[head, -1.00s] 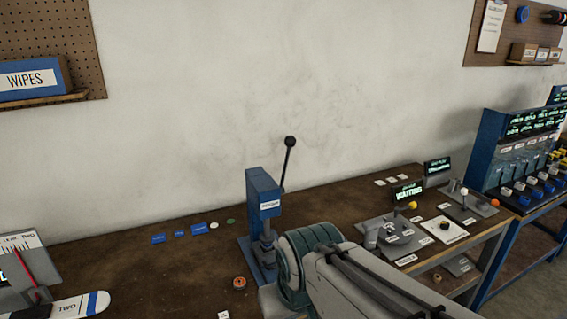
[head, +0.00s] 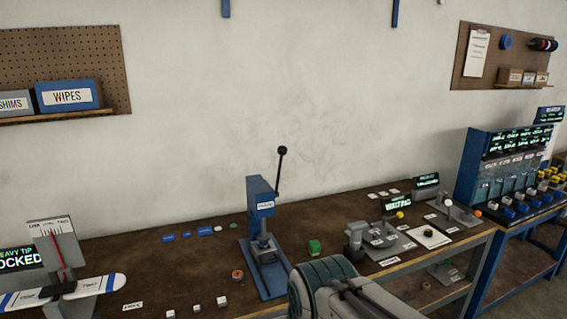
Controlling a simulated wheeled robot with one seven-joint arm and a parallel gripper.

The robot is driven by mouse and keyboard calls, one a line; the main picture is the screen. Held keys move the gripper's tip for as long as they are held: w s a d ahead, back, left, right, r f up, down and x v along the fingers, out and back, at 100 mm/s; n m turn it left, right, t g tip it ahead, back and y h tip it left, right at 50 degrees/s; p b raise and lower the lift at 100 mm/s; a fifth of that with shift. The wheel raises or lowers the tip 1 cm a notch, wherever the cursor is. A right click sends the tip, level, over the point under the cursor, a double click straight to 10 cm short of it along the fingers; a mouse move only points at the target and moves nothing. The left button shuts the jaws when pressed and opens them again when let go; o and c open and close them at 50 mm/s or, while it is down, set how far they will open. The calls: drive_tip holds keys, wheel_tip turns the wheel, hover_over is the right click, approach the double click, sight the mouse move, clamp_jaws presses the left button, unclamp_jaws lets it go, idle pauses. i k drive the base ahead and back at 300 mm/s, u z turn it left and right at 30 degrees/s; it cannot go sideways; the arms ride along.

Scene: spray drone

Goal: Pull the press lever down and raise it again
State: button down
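The blue press (head: 262,225) stands on the brown workbench near the middle of the head view. Its lever (head: 279,172) is a thin dark rod with a black ball knob (head: 282,150) on top. The lever points up, tilted slightly right. My arm shows at the bottom, right of and in front of the press. My gripper is not in view, so its fingers and anything in them are hidden. I see nothing touching the lever.
A balance with a striped beam (head: 100,285) stands at the far left. Grey fixtures (head: 375,235) stand to the right, with a blue rack (head: 497,165) beyond. The wall behind the lever is bare.

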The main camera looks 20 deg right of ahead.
sight(282, 150)
drive_tip(key=u, duration=0.05)
drive_tip(key=k, duration=0.65)
drive_tip(key=z, duration=0.95)
drive_tip(key=i, duration=1.2)
drive_tip(key=u, duration=0.3)
